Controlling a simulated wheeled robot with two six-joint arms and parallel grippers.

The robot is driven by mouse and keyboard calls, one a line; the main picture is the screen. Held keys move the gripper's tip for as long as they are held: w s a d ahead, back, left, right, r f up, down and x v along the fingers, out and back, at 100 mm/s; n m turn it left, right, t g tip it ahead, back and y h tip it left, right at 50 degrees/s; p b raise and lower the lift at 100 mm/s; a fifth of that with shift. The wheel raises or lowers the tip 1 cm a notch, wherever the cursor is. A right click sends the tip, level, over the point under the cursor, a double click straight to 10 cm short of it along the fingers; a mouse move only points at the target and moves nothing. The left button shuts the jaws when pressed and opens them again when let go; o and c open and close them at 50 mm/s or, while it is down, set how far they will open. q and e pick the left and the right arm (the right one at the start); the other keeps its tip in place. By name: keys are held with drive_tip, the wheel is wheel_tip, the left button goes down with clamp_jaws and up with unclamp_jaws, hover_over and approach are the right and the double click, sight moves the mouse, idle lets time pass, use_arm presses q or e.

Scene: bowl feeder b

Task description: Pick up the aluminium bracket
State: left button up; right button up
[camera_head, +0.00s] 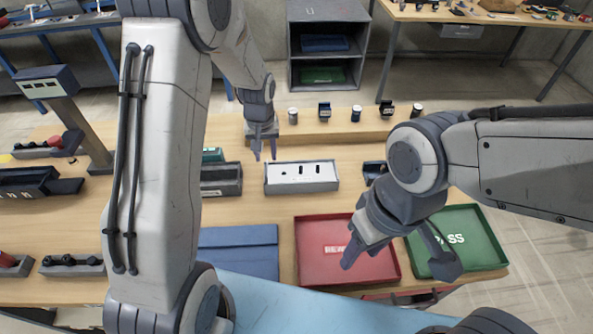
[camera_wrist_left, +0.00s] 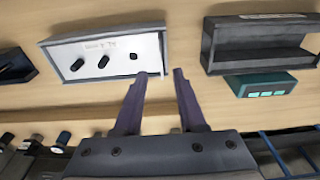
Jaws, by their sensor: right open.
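I cannot make out a clear aluminium bracket in either view. My right gripper (camera_head: 397,268) is open and empty above the red tray (camera_head: 312,268) and the green tray (camera_head: 480,225).
A dark open bin (camera_head: 221,180) and a teal box (camera_wrist_left: 262,84) stand beside the light-topped box. Several small parts line the raised back ledge (camera_head: 340,131). Bare wood shows between the bins.

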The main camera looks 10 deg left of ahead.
use_arm(q)
drive_tip(key=shift+s+f+p, duration=0.1)
drive_tip(key=shift+f+p, duration=0.2)
drive_tip(key=shift+f, duration=0.15)
wheel_tip(320, 180, down, 3)
drive_tip(key=shift+a+f+p, duration=0.1)
drive_tip(key=shift+f+p, duration=0.1)
drive_tip(key=shift+p, duration=0.45)
drive_tip(key=shift+w+f, duration=0.2)
drive_tip(key=shift+f, duration=0.2)
clamp_jaws()
